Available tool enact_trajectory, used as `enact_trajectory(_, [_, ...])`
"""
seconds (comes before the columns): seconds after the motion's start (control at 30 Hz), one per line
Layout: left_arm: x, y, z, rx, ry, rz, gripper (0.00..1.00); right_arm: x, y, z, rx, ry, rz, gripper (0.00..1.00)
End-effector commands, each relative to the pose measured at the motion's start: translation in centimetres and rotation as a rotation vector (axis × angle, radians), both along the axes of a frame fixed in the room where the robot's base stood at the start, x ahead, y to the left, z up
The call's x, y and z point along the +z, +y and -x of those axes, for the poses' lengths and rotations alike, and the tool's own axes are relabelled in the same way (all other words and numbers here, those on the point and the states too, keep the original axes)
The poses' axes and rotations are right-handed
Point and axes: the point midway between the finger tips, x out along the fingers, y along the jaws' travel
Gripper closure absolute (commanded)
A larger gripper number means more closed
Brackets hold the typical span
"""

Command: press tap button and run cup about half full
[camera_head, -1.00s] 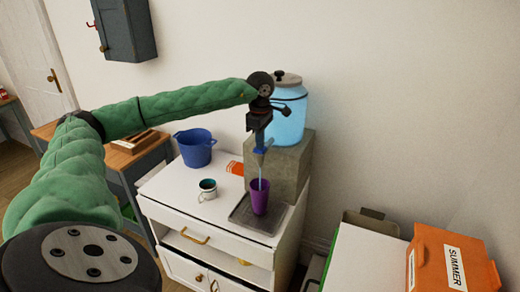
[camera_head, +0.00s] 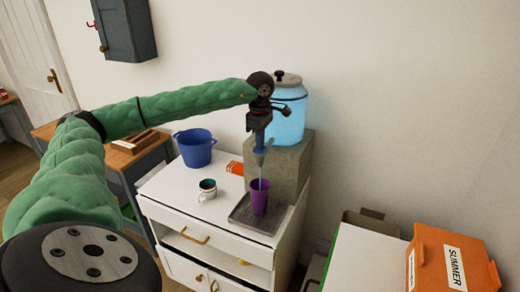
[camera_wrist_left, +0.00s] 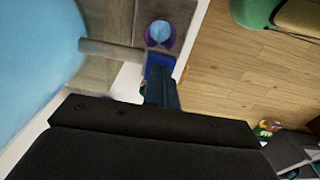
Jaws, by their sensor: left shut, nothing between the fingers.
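A blue water dispenser (camera_head: 289,122) stands on a grey stone block (camera_head: 290,165). A purple cup (camera_head: 259,198) stands upright on a dark drip tray (camera_head: 240,215) below the tap. A thin pale-blue stream (camera_head: 261,171) falls from the tap into the cup. In the left wrist view, pale-blue water shows inside the cup's purple rim (camera_wrist_left: 152,44); its depth is hard to judge. My left gripper (camera_head: 259,143) is shut and empty, pointing down with its tips at the blue tap head (camera_wrist_left: 160,62), which they partly hide. The grey spout (camera_wrist_left: 108,48) runs to it.
An orange box (camera_head: 447,262) is at the right. The cabinet top left of the tray has some free room.

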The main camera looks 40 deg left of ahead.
Motion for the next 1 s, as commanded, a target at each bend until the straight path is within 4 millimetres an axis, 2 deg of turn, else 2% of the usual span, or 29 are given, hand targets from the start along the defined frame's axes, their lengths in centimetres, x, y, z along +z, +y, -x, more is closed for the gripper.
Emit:
enact_trajectory(0.07, [-0.1,-0.2,0.2,-0.004,0.011,0.001,1.00,0.1,0.0,0.0,0.000,0.000,0.000,0.64])
enact_trajectory(0.5, [6.7,-0.1,0.0,-0.001,0.001,0.000,1.00,2.4,0.0,0.0,0.000,0.000,0.000,0.64])
enact_trajectory(1.0, [6.9,0.0,0.0,0.000,0.000,0.000,1.00,2.3,0.0,0.0,0.000,0.000,0.000,0.64])
